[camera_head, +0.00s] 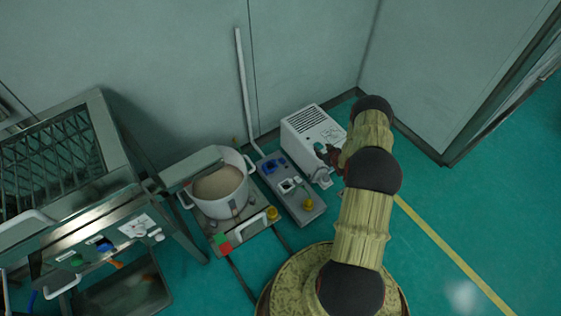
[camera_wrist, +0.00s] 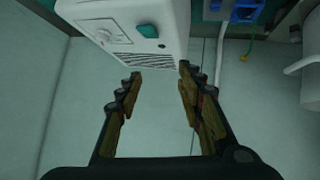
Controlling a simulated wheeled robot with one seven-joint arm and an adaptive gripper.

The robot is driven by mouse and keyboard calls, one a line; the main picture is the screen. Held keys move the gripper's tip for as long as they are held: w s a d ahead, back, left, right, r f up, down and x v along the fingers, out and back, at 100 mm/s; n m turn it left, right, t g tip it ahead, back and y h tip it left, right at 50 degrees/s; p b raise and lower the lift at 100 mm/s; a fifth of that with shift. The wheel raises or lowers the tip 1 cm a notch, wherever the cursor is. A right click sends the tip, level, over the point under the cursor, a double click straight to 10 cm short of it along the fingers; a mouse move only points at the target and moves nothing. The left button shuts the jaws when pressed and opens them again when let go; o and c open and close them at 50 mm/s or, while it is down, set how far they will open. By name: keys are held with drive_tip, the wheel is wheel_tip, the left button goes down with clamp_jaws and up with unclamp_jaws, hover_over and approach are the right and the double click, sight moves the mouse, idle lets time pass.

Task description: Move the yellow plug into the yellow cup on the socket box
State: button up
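The long grey socket box (camera_head: 264,178) lies on the floor in the head view, right of the pot. It carries blue, white and yellow fittings; the yellow fitting (camera_head: 308,204) is at its near end. Another yellow piece (camera_head: 272,213) is at the near right corner of the pot's base. I cannot tell which yellow piece is the plug and which is the cup. My gripper (camera_head: 328,155) is beside the white box, right of the socket box. In the wrist view my gripper (camera_wrist: 158,80) is open, with nothing between its fingers.
The white vented box (camera_head: 312,128) stands behind my gripper; its vents and knob fill the top of the wrist view (camera_wrist: 120,20). A white pot (camera_head: 222,187) stands on a metal base. A metal sieve frame (camera_head: 65,150) is at left. Green floor is clear at right.

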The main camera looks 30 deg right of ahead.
drive_tip(key=w+a+r, duration=0.2)
drive_tip(key=w+r, duration=0.1)
drive_tip(key=r, duration=0.5)
drive_tip(key=w+a+r+g, duration=0.1)
drive_tip(key=w+r, duration=0.1)
drive_tip(key=r, duration=0.6)
drive_tip(key=w+a+r, duration=0.2)
drive_tip(key=w+r, duration=0.1)
drive_tip(key=r, duration=0.6)
drive_tip(key=s+a+r+g, duration=0.1)
drive_tip(key=s+a+r, duration=0.1)
drive_tip(key=a+r, duration=0.6)
drive_tip(key=s+a+r+g, duration=0.15)
drive_tip(key=a+r, duration=0.25)
drive_tip(key=r, duration=0.9)
drive_tip(key=s+a+r, duration=1.3)
drive_tip(key=s+a, duration=0.1)
drive_tip(key=a, duration=0.1)
drive_tip(key=s+a+y, duration=0.1)
drive_tip(key=s+a, duration=0.2)
drive_tip(key=s, duration=0.4)
drive_tip(key=s+a+r+y, duration=0.1)
drive_tip(key=s+a, duration=0.3)
drive_tip(key=s, duration=0.3)
drive_tip(key=s+a+g+y, duration=0.1)
drive_tip(key=s+a, duration=0.3)
drive_tip(key=s, duration=0.3)
drive_tip(key=shift+s+a+r, duration=0.2)
drive_tip(key=shift+s+r, duration=0.2)
